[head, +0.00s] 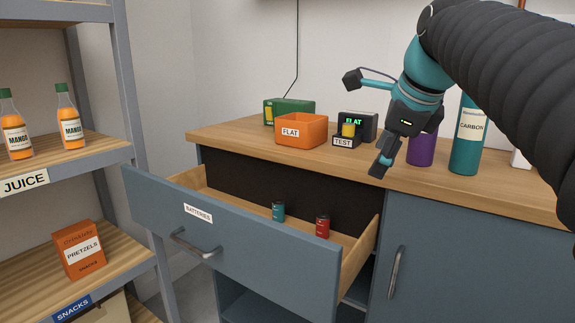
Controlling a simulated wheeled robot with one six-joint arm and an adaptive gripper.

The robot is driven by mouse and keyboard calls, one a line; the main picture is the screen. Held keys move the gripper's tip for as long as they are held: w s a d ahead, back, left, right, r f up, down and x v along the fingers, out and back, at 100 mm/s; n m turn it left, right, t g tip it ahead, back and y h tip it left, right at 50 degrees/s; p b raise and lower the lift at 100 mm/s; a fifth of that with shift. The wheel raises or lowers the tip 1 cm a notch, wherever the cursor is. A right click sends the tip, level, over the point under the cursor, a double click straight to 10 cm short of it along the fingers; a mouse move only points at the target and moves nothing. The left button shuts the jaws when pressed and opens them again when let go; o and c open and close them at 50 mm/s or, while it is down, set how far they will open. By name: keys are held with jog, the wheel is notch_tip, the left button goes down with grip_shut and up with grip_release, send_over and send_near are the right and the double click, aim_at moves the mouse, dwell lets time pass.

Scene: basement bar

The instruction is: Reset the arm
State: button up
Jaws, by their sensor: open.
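My gripper (381,166) hangs from my arm above the front part of the wooden counter, at the right of the head view. It points down, its fingers are apart and nothing shows between them. It is in front of the counter items, just right of a small dark tester (358,125) with a "TEST" label, a yellow cell in it and a display reading "FLAT". Part of the gripper is seen edge-on.
A drawer labelled "BATTERIES" (240,238) stands open, with a teal battery (278,212) and a red battery (322,227) inside. An orange "FLAT" bin (301,131), a green box (284,108), a purple container (421,150) and a teal "CARBON" bottle (467,140) stand on the counter (240,135). Shelves (95,150) stand left.

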jog(key=s+f+n, duration=0.9)
jog(key=f+n, duration=0.2)
jog(key=f, duration=0.2)
jog(key=s+f+n+h, duration=0.1)
jog(key=s+f+n, duration=0.9)
jog(key=f, duration=0.4)
jog(key=shift+a+n+h, duration=0.3)
jog(key=shift+n, duration=0.3)
